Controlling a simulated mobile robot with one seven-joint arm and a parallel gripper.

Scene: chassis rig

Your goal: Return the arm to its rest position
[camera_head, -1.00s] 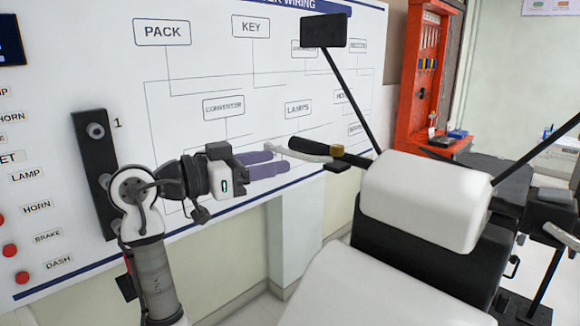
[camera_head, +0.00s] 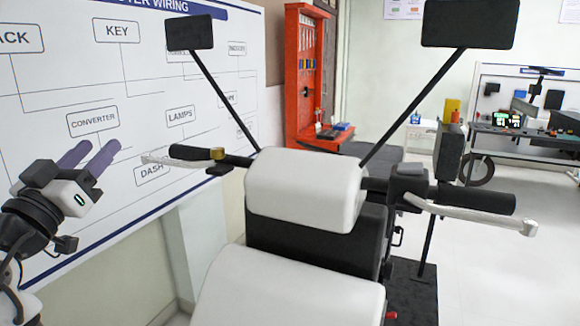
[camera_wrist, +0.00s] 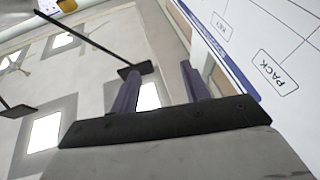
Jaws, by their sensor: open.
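My gripper (camera_head: 92,156) is at the left of the head view, in front of the wiring board (camera_head: 210,110). Its two purple fingers stand apart with nothing between them. In the wrist view my gripper (camera_wrist: 160,85) also shows open and empty, with the board (camera_wrist: 265,25) to its right. My arm is bent at the lower left of the head view, and most of it is cut off by the frame edge.
A scooter-like rig with a white front cover (camera_head: 305,190), a left handlebar grip (camera_head: 195,153), a left mirror (camera_head: 190,32) and a right mirror (camera_head: 470,22) fills the middle. A red tool cabinet (camera_head: 303,80) and a workbench (camera_head: 520,135) stand behind. Bare floor shows at right.

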